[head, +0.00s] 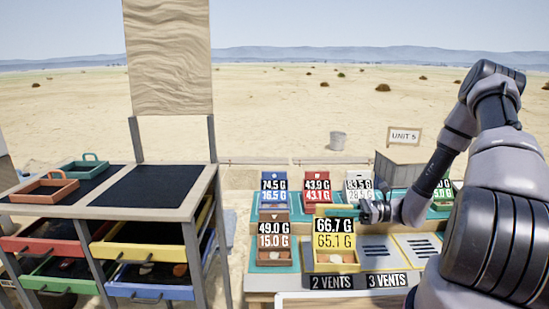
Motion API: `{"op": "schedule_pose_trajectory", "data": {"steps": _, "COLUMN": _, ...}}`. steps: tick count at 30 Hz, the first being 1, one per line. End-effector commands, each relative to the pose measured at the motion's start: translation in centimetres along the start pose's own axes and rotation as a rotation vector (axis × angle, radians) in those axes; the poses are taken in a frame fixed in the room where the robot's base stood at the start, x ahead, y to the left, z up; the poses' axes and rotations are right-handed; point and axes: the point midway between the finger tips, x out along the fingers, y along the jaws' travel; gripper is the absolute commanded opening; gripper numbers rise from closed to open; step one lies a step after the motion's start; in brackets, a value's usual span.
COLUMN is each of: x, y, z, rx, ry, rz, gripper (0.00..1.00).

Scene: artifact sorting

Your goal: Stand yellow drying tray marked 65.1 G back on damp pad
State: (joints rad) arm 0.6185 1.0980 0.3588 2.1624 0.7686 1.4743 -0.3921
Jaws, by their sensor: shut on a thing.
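The yellow drying tray (334,257) shows at the middle of the front row, with 65.1 G on its yellow plate and 66.7 G on a black plate above. A small pale piece lies in it. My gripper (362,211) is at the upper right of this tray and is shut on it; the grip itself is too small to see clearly. Whether the tray touches the surface below cannot be told. Teal pads show under the back row (297,213) and around the brown tray (257,268) marked 15.0 G; which is the damp pad is unclear.
Blue (273,196), red (317,194), white (358,188) and green (441,197) trays stand behind. A rack with coloured drawers (148,250) stands left, with two handled trays (45,187) on top.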

Motion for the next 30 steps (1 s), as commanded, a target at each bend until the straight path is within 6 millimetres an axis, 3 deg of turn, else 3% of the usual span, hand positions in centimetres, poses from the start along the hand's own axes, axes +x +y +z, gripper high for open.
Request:
{"op": "schedule_pose_trajectory", "data": {"steps": 11, "x": 1.3, "y": -4.4, "z": 2.4, "rx": -0.001, "ry": 0.000, "rz": -0.211, "gripper": 0.00}}
{"op": "schedule_pose_trajectory", "data": {"steps": 18, "x": 1.4, "y": -9.7, "z": 4.1, "rx": 0.000, "ry": 0.000, "rz": -0.495, "gripper": 0.00}}
{"op": "schedule_pose_trajectory", "data": {"steps": 23, "x": -0.3, "y": -14.1, "z": 4.6, "rx": 0.001, "ry": -0.001, "rz": -0.779, "gripper": 0.00}}
{"op": "schedule_pose_trajectory", "data": {"steps": 30, "x": -5.4, "y": -18.2, "z": 3.6, "rx": 0.005, "ry": -0.001, "rz": -1.225, "gripper": 0.00}}
